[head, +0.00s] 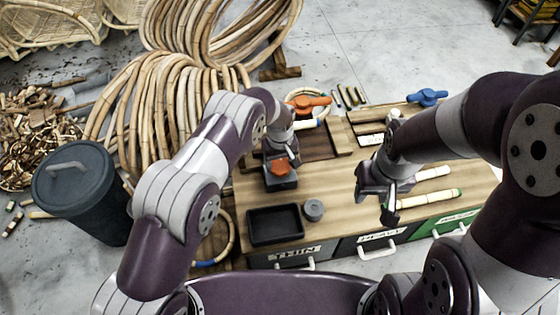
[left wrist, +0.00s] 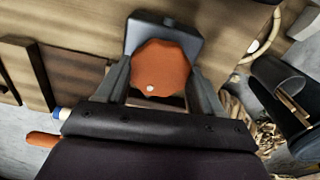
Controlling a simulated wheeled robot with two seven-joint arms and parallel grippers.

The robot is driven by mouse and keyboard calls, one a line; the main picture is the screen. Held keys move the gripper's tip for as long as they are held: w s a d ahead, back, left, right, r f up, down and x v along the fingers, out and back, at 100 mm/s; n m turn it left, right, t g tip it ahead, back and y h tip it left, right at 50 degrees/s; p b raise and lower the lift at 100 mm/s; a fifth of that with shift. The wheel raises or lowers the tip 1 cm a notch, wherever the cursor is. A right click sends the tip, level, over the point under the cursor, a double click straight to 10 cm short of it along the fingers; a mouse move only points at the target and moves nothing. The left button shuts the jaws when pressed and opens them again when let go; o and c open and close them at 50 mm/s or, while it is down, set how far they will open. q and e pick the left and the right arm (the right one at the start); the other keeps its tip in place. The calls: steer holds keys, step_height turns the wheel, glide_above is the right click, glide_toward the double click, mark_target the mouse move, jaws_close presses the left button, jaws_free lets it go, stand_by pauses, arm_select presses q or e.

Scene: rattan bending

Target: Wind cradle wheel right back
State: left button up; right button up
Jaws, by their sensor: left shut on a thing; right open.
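The cradle wheel (head: 283,168) is an orange, lobed knob on a dark grey block (head: 281,184) on the bench. In the left wrist view the wheel (left wrist: 162,68) fills the space between my two fingers, with a pale dot near its lower edge; the block (left wrist: 150,30) lies behind it. My left gripper (left wrist: 160,82) is shut on the wheel from its two sides. In the head view my left wrist covers part of the block's surroundings. My right gripper (head: 388,203) is open and empty above the right part of the bench.
A black tray (head: 275,225) and a grey round piece (head: 314,210) stand in front of the wheel. An orange handle (head: 308,101) and a blue one (head: 427,97) are at the back. Pale rods (head: 428,199) lie at right. A dark bin (head: 80,190) stands left.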

mark_target(280, 165)
arm_select(q)
steer(key=shift+n, duration=1.6)
steer(key=o, duration=1)
steer(key=shift+o, duration=0.2)
step_height(280, 165, up, 13)
steer(key=p, duration=0.2)
steer(key=shift+p, duration=0.4)
steer(key=shift+f, duration=0.15)
